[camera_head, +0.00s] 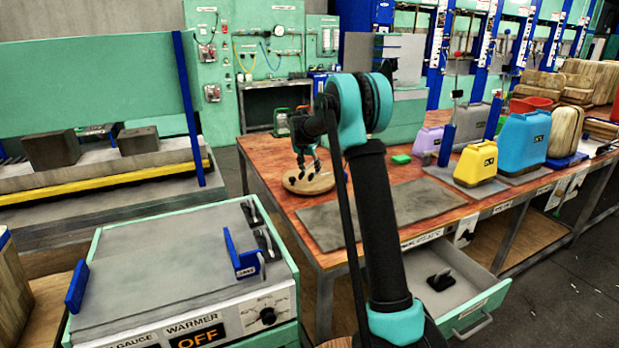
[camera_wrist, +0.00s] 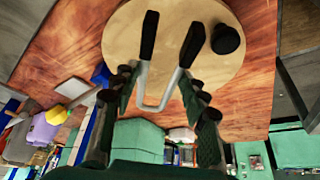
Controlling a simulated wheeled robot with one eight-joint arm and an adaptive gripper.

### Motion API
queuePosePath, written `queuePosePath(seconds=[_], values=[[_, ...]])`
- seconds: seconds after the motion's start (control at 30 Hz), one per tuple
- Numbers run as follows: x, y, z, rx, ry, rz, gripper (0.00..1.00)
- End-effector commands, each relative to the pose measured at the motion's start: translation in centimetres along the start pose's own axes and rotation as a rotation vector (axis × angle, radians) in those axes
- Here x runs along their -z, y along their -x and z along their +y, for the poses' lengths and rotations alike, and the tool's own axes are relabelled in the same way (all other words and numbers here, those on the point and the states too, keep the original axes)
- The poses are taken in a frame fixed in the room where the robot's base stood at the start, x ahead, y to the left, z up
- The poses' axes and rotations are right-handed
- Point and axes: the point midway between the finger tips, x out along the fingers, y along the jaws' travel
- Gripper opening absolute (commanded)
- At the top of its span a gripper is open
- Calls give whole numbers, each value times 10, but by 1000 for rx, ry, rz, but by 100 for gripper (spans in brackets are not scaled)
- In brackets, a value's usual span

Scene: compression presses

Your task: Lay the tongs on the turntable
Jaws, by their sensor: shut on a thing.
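The tongs (camera_wrist: 142,82) have two black-tipped arms joined by a bent metal bow. In the wrist view they lie between the fingers of my gripper (camera_wrist: 156,82), which is shut on them. The turntable (camera_wrist: 226,75) is a round pale wooden disc right behind the tongs in that view. In the head view the turntable (camera_head: 320,185) rests on the wooden bench's left part, and my gripper (camera_head: 308,170) points down over it. I cannot tell whether the tongs touch the disc. The tongs are too small and dark to make out clearly in the head view.
A black knob (camera_wrist: 225,38) sits on the disc beside the tongs. A grey mat (camera_head: 345,221) lies in front of the turntable. An open drawer (camera_head: 455,297) juts out below the bench.

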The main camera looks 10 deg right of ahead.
Motion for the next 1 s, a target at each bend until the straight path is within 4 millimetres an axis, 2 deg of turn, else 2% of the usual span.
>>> queuePosePath(seconds=[0.17, 0.4, 0.73, 0.77, 0.9, 1.0], values=[[-5, -11, 0, 0, 0, 0, 10], [-17, -36, 0, 0, 0, 0, 10], [-18, -39, 0, 0, 0, 0, 10], [-18, -39, 0, 0, 0, 0, 46], [-18, -38, 0, 0, 0, 0, 64], [-18, -38, 0, 0, 0, 0, 65]])
